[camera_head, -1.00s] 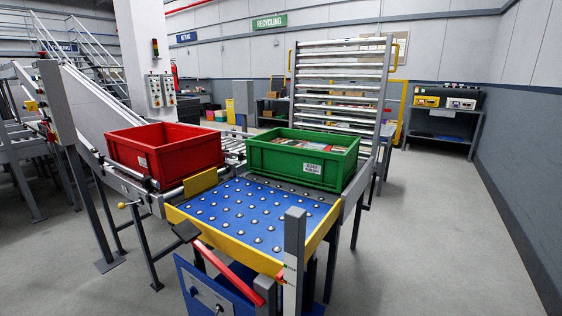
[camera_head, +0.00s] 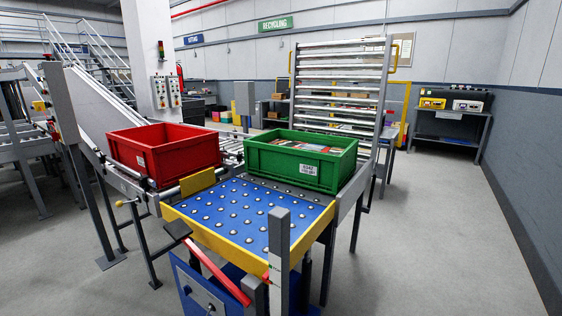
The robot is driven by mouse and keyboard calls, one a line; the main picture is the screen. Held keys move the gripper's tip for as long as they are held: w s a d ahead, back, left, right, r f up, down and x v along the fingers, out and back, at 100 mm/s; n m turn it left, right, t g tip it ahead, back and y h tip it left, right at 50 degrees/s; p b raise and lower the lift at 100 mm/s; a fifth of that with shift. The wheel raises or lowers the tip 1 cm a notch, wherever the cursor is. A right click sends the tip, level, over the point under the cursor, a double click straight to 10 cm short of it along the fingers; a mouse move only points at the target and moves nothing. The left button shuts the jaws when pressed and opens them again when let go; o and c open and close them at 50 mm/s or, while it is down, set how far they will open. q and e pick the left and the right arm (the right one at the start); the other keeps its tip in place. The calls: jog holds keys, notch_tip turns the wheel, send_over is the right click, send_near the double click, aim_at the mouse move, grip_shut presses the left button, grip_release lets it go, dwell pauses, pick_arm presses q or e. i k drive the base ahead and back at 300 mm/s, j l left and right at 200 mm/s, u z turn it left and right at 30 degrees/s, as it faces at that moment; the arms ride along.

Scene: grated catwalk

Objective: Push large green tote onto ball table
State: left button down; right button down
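The large green tote (camera_head: 279,163) sits upright at the back right edge of the ball table, on the grey strip behind the blue surface and in front of the roller rack. It holds several flat, coloured items and has a white label on its front. The ball table (camera_head: 243,221) has a blue top with silver balls, a yellow rim and a bare surface. Neither of my grippers is in view.
A red tote (camera_head: 165,150) stands on the roller conveyor to the left, behind a small yellow stop plate (camera_head: 197,183). A grey post (camera_head: 279,255) and a red bar (camera_head: 217,271) rise at the table's near side. Open floor (camera_head: 430,240) lies to the right.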

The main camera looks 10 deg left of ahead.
aim_at(321, 163)
jog(key=i+l, duration=0.1)
jog(key=l, duration=0.75)
jog(key=i+l+u, duration=0.15)
jog(key=i+l, duration=0.5)
jog(key=i+j+u, duration=0.1)
jog(key=i, duration=0.65)
